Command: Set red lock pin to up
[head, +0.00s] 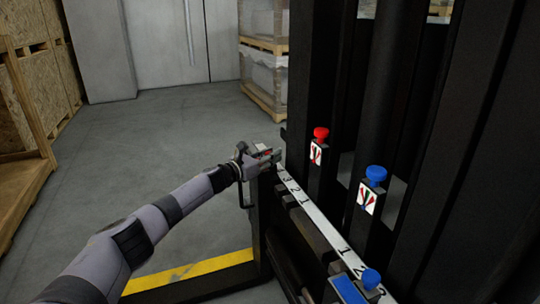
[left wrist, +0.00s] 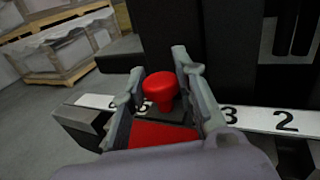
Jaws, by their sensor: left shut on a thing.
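The red lock pin (left wrist: 160,88) has a round red knob and stands at the far end of the numbered white rail, behind a red plate (left wrist: 165,133). My left gripper (head: 268,155) is at that end of the rail. In the left wrist view its two fingers stand on either side of the pin, shut on it. In the head view the gripper mostly hides this pin. How far the pin is raised I cannot tell. My right gripper is not in view.
Another red knob (head: 321,133) and a blue knob (head: 376,173) top black posts with arrow labels. A blue pin (head: 370,278) sits at the rail's near end. Dark uprights (head: 425,120) rise close on the right. The grey floor (head: 190,140) on the left is clear.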

